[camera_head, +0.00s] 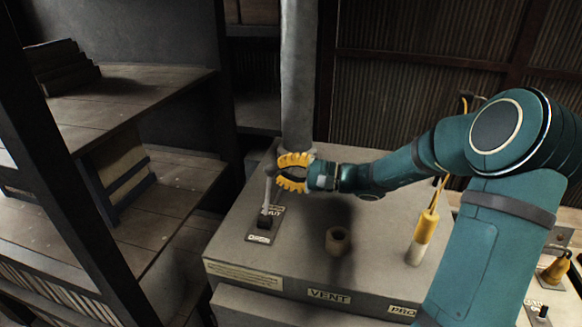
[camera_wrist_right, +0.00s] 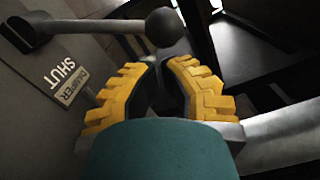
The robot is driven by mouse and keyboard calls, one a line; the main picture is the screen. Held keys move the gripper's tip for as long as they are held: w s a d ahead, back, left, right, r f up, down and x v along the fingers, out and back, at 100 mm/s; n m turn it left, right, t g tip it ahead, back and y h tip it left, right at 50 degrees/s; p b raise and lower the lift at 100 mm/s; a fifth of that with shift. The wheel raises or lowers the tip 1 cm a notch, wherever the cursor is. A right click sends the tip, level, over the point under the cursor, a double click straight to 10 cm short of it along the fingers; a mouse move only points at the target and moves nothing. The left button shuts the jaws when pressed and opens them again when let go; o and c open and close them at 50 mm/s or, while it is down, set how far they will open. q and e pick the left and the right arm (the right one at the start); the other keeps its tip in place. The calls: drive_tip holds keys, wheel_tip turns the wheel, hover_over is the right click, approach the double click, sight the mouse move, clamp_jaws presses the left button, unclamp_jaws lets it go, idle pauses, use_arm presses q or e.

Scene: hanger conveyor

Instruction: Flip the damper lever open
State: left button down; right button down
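The damper lever (camera_head: 267,192) stands up from its dark base on top of the grey metal box, beside plates marked "SHUT" and "DAMPER" (camera_head: 259,239). In the right wrist view, the lever (camera_wrist_right: 95,27) runs across to a dark ball knob (camera_wrist_right: 164,28). My right gripper (camera_head: 279,172) has yellow ridged fingers and reaches in from the right at the lever's upper end. In the wrist view its fingertips (camera_wrist_right: 163,62) are apart, with the knob just beyond the gap. I cannot tell whether they touch it. My left gripper is not in view.
A thick vertical pipe (camera_head: 298,75) rises behind the gripper. The grey box (camera_head: 300,225) has a "VENT" label (camera_head: 329,296), a small brown ring-shaped piece (camera_head: 338,241) and a yellow-and-white handle (camera_head: 424,236). Wooden shelves (camera_head: 140,110) with a dark post stand at the left.

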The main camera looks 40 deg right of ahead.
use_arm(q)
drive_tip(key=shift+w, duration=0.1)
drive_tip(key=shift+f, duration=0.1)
use_arm(e)
drive_tip(key=shift+a, duration=0.1)
drive_tip(key=shift+s+a+r+b, duration=0.1)
drive_tip(key=shift+s+b, duration=0.05)
drive_tip(key=shift+b, duration=0.3)
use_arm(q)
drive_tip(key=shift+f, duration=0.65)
use_arm(e)
drive_tip(key=shift+a+r+n, duration=0.1)
drive_tip(key=shift+r+n, duration=0.1)
drive_tip(key=shift+n, duration=0.2)
